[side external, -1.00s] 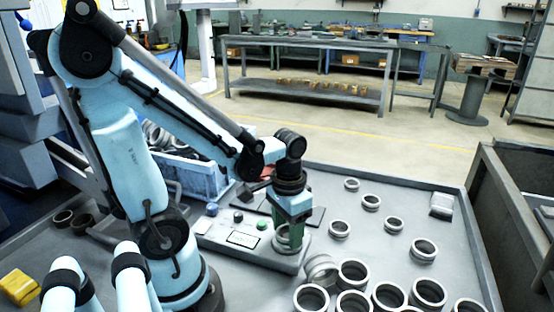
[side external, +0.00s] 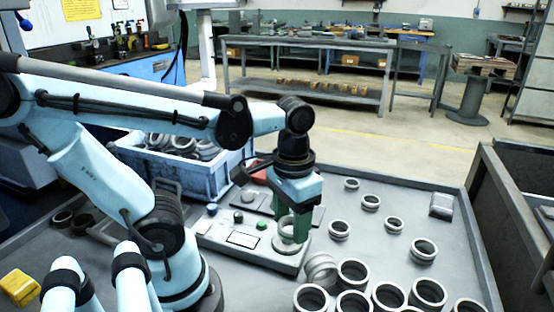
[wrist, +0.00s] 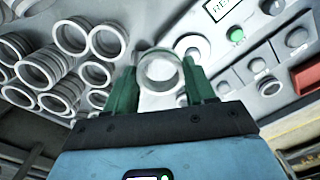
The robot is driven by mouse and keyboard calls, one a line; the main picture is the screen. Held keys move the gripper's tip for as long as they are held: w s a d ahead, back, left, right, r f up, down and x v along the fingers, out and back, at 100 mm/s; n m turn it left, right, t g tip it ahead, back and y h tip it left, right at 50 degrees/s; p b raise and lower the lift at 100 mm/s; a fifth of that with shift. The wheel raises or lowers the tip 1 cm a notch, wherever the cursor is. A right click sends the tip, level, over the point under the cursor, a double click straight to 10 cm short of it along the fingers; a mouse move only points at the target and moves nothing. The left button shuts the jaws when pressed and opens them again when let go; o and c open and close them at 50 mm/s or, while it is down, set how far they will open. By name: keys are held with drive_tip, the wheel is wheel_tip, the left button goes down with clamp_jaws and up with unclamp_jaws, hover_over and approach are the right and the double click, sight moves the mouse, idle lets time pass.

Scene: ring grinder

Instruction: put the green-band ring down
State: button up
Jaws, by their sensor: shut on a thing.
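My gripper (wrist: 162,88) is shut on a pale grey ring (wrist: 160,90), which sits between its two green fingers in the wrist view. A green tint shows on the ring, but its band is not clear. In the side view my gripper (side external: 294,228) points down over the front end of the grey control panel (side external: 245,252). The fingers partly hide the ring there. A round pale seat (wrist: 192,47) on the panel shows just beyond the ring in the wrist view. I cannot tell whether the ring touches the panel.
Several loose rings (side external: 352,272) stand at the front right, close to the panel's end. Smaller rings (side external: 371,202) are spread over the tray behind. A blue crate (side external: 190,172) of rings is behind the arm. A green button (side external: 262,225) and a red part (side external: 259,174) are nearby.

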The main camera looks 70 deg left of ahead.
drive_tip(key=s+d+r, duration=0.2)
drive_tip(key=d+r, duration=0.1)
drive_tip(key=d, duration=0.2)
drive_tip(key=w+a+r+n, duration=0.2)
drive_tip(key=w+a+n, duration=0.45)
drive_tip(key=w, duration=0.25)
drive_tip(key=n, duration=1)
hover_over(263, 174)
drive_tip(key=f, duration=1.1)
drive_tip(key=shift+w+d+f, duration=0.15)
drive_tip(key=shift+d+f, duration=0.15)
drive_tip(key=shift+f, duration=0.05)
drive_tip(key=shift+a+f, duration=0.35)
drive_tip(key=shift+a, duration=0.05)
drive_tip(key=shift+f, duration=1.9)
drive_tip(key=shift+f, duration=0.2)
